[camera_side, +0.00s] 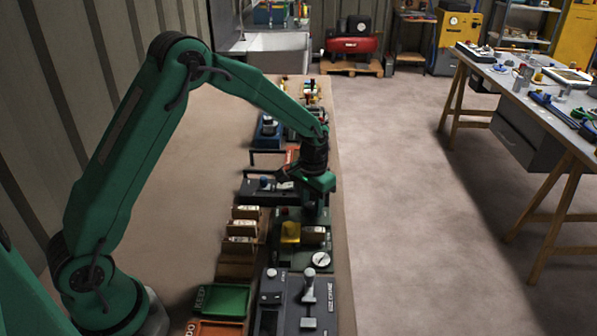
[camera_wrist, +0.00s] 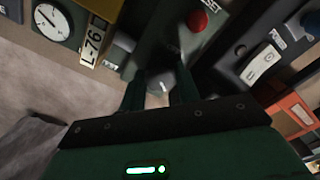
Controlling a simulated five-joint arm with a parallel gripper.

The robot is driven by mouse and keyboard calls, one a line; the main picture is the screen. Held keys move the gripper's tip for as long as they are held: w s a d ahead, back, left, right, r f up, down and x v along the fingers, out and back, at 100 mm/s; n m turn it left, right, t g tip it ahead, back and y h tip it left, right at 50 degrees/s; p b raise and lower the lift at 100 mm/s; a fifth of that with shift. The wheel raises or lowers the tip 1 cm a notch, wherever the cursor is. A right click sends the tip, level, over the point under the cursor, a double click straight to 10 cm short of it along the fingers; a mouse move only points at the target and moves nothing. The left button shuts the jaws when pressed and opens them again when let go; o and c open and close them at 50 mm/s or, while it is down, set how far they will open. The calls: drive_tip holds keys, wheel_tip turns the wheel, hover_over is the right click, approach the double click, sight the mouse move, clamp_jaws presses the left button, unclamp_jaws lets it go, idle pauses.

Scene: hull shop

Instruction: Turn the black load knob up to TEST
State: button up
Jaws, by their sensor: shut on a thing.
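My gripper (camera_side: 314,212) points down over a dark green tester in the side view. In the wrist view its two fingers (camera_wrist: 158,93) close on a small dark knob with a pale grey top (camera_wrist: 160,87). This looks like the black load knob. The fingers cover its sides, and I cannot read its scale or make out where it points. In the side view the knob is hidden behind the fingers. The tester carries a round white gauge (camera_side: 321,259), also in the wrist view (camera_wrist: 50,22), and a tag reading L-76 (camera_wrist: 93,40).
A red button (camera_wrist: 197,21) sits close by on the panel. A dark unit with a white-labelled part (camera_wrist: 262,65) is beside it, with an orange part (camera_wrist: 290,115) near. A grey lever unit (camera_side: 308,300) stands in front. Card blocks (camera_side: 242,229) stand left of the tester.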

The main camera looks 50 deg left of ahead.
sight(312, 204)
drive_tip(key=m, duration=0.5)
drive_tip(key=shift+a+m, duration=0.2)
drive_tip(key=shift+m, duration=0.1)
drive_tip(key=m, duration=0.5)
drive_tip(key=shift+w+m, duration=0.1)
drive_tip(key=shift+m, duration=0.2)
drive_tip(key=o, duration=0.7)
drive_tip(key=shift+d, duration=0.1)
drive_tip(key=shift+r, duration=3.9)
